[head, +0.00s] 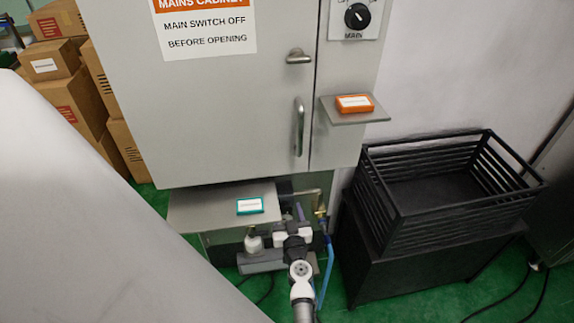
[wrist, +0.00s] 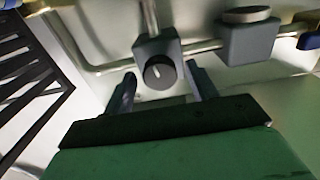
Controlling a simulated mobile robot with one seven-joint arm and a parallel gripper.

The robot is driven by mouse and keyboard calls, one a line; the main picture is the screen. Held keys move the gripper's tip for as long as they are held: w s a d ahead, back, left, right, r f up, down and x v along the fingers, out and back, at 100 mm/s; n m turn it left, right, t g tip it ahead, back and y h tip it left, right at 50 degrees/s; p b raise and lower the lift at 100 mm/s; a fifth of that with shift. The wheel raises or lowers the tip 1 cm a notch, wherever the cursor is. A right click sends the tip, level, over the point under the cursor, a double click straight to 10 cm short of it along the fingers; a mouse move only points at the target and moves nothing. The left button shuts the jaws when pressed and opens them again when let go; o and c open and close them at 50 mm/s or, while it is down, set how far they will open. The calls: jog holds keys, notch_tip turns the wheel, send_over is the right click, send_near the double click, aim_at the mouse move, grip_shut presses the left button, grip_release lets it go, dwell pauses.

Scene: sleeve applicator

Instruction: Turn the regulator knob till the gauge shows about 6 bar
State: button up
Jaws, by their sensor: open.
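The regulator knob (wrist: 159,73) is round and black with a pale mark, on a grey block in the wrist view. My gripper (wrist: 161,72) is open, with one dark finger on each side of the knob. I cannot tell whether either finger touches it. In the head view my wrist (head: 296,246) reaches in below the cabinet and hides the knob. No gauge dial can be read in either view.
Metal pipes and a second grey block (wrist: 247,37) lie right of the knob. A blue handle (wrist: 309,41) sits farther right. The grey cabinet (head: 230,110) overhangs the work spot. A teal box (head: 250,206) lies on the low shelf. A black crate (head: 405,235) stands right.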

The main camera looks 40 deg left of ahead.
jog(key=shift+w+a, duration=0.1)
jog(key=shift+a, duration=0.05)
jog(key=c, duration=1)
jog(key=shift+m, duration=0.3)
